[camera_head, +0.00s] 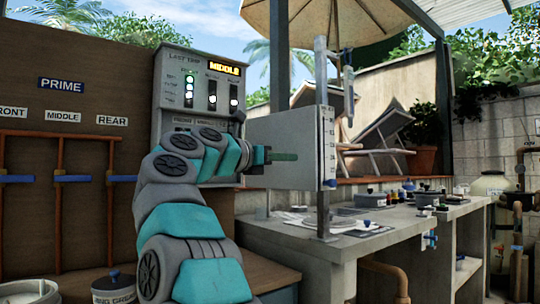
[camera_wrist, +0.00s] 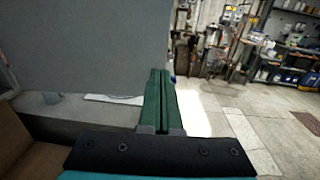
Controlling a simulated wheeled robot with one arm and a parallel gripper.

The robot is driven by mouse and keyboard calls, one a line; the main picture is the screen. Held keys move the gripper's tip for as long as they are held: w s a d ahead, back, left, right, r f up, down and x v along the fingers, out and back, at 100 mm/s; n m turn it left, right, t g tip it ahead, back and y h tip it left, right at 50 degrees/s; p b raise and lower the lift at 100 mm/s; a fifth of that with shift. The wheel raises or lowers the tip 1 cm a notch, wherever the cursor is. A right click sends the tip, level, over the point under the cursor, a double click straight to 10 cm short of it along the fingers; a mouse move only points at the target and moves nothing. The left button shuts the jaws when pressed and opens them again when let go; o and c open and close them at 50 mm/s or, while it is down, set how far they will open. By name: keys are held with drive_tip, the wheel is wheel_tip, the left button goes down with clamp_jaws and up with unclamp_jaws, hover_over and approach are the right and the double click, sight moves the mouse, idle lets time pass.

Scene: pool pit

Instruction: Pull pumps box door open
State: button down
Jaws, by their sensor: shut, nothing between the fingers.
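The pumps box (camera_head: 200,85) is a grey cabinet on the brown wall in the head view, with a lit "MIDDLE" display and indicator lights. A flat grey panel (camera_head: 290,130), which looks like its door, stands out to the right of the box, swung open. It also fills the upper left of the wrist view (camera_wrist: 85,45). My gripper (camera_head: 297,157) has its dark green fingers shut and empty, overlapping the panel's face in the head view. In the wrist view the fingers (camera_wrist: 160,72) lie along the panel's right edge. I cannot tell whether they touch it. My arm hides the lower box.
A concrete counter (camera_head: 350,238) with small items and a post (camera_head: 322,130) stands right of my arm. Pipes with blue handles (camera_head: 72,179) run along the wall at left. A bucket (camera_head: 115,288) sits below. The wrist view shows open floor (camera_wrist: 270,125) at right.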

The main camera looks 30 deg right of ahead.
sight(312, 158)
drive_tip(key=shift+w+d+p, duration=0.15)
drive_tip(key=shift+w+d, duration=0.05)
drive_tip(key=shift+d, duration=1)
drive_tip(key=shift+w+d+p, duration=0.15)
drive_tip(key=shift+d, duration=1)
drive_tip(key=shift+d+n+t+b, duration=0.35)
drive_tip(key=shift+d+n+t, duration=0.25)
drive_tip(key=shift+d, duration=0.5)
drive_tip(key=shift+w+t, duration=0.1)
drive_tip(key=shift+t, duration=0.2)
drive_tip(key=shift+r, duration=0.1)
drive_tip(key=shift+d, duration=0.1)
